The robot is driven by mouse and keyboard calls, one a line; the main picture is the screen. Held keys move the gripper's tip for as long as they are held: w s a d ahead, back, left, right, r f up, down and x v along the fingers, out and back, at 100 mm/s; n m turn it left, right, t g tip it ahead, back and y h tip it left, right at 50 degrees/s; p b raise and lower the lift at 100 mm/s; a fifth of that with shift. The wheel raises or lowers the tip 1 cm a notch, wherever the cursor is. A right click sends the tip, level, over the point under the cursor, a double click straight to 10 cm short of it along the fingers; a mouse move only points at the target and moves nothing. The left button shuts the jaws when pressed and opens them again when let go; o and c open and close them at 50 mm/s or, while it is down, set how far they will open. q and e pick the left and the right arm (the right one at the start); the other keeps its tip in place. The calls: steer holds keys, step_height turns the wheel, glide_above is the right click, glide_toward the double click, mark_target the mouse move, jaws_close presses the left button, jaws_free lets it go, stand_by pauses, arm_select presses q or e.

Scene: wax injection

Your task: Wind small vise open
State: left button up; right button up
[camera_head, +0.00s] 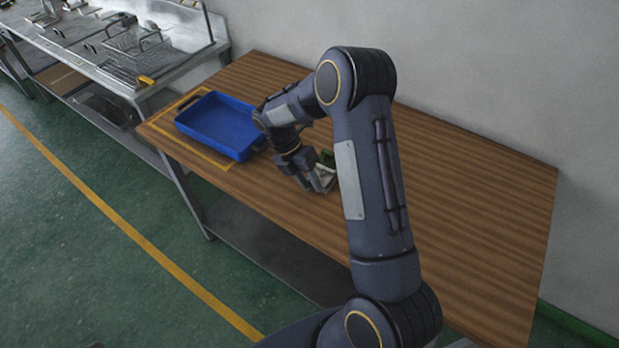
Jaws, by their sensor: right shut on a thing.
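The small vise (326,159) sits on the wooden table, partly hidden behind my right arm and gripper; a green part and a pale metal part of it show. My right gripper (317,184) is at the vise, pointing down, and shut on a part of it that looks like the handle, though the fingertips are small and the exact grip is hard to see. How far the jaws of the vise stand apart cannot be told. My left gripper is not in view.
A blue tray (219,124) with dark handles stands on the table's left part, inside a yellow outline. The wooden table (480,200) is clear to the right. A metal counter with wire baskets (136,62) stands at upper left. A wall runs behind the table.

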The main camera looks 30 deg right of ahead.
stand_by(0.4)
steer(key=o, duration=1)
steer(key=shift+w, duration=0.1)
steer(key=b+v, duration=0.1)
steer(key=v, duration=0.6)
steer(key=shift+w+a+r, duration=0.15)
steer(key=shift+w+r, duration=0.05)
steer(key=shift+r, duration=0.1)
